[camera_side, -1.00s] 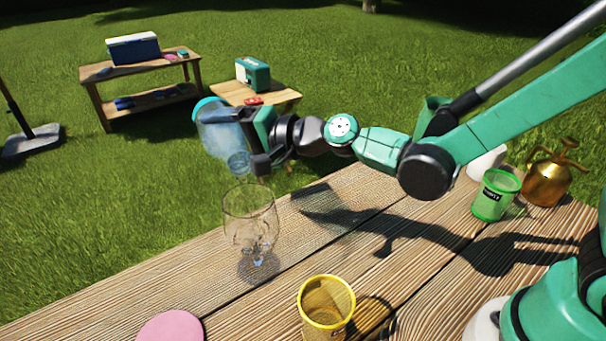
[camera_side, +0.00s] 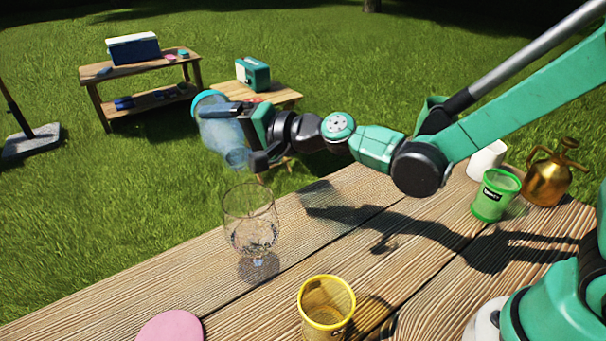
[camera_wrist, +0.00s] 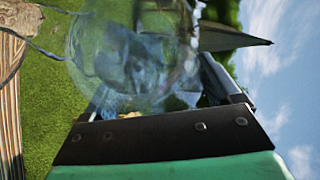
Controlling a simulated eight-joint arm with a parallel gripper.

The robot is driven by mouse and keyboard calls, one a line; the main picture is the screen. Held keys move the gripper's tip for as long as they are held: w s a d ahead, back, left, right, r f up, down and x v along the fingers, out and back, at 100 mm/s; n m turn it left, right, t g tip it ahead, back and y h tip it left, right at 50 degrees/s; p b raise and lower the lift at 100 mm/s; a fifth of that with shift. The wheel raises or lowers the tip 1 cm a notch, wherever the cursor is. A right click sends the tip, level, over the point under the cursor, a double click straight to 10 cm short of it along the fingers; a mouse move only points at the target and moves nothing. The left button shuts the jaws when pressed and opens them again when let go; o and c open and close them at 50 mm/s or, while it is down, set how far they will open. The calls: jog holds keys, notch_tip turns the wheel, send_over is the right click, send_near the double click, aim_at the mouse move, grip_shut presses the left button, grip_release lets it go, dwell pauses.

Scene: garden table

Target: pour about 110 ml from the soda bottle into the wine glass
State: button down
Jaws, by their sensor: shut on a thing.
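The soda bottle (camera_side: 222,132) is a clear bluish bottle with a light-blue end, tilted with its mouth low and to the right, above the wine glass. My gripper (camera_side: 250,133) is shut on it; in the wrist view the bottle (camera_wrist: 130,60) fills the space in front of my gripper (camera_wrist: 165,105). The wine glass (camera_side: 250,215) stands upright on the wooden table, below and slightly right of the bottle mouth, not touching it. Clear liquid shows in the lower part of its bowl. I cannot make out a stream between bottle and glass.
A yellow cup (camera_side: 326,308) and a pink disc (camera_side: 170,327) are at the table's front. A green cup (camera_side: 494,195), a white object (camera_side: 486,160) and a brass sprayer (camera_side: 549,178) stand at the right. The table (camera_side: 110,308) is clear left of the glass.

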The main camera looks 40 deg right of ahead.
jog(key=shift+s+r+n+t+y, duration=0.1)
jog(key=shift+r+n+t+y, duration=0.2)
jog(key=shift+r+n+t, duration=0.15)
dwell(1.0)
jog(key=shift+f, duration=0.1)
jog(key=f+m+g, duration=0.1)
jog(key=g, duration=0.1)
jog(key=w+f+m+g+h, duration=0.1)
jog(key=f+m, duration=0.1)
jog(key=shift+w+d+g, duration=0.15)
jog(key=shift+d+g, duration=0.05)
jog(key=shift+g, duration=0.15)
jog(key=shift+f+m+g, duration=0.35)
jog(key=shift+f+g, duration=0.1)
jog(key=shift+g, duration=0.15)
jog(key=shift+s+r, duration=0.1)
jog(key=shift+s, duration=0.1)
dwell(1.0)
